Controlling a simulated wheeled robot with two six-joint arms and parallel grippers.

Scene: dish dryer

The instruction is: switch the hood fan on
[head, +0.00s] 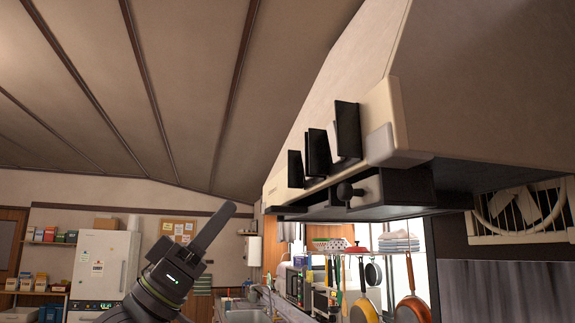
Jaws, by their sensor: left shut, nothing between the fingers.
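The range hood (345,75) hangs at the upper right, its beige front sloping upward. Three black switch-like plates (318,152) stick out in a row along its front lower edge. A black knob (349,191) shows beneath them on the underside. My left gripper (225,212) is at the lower middle, shut and empty, its dark fingers pointing up and right. In the picture it is left of and below the switches, apart from the hood. I cannot tell which switch works the fan or how each is set. My right gripper is not in view.
A wall ventilator with a white frame (522,212) is at the right. Pans (411,308) hang below a shelf of dishes (398,243). A sink counter (245,315) runs behind my gripper. Open air lies between gripper and hood.

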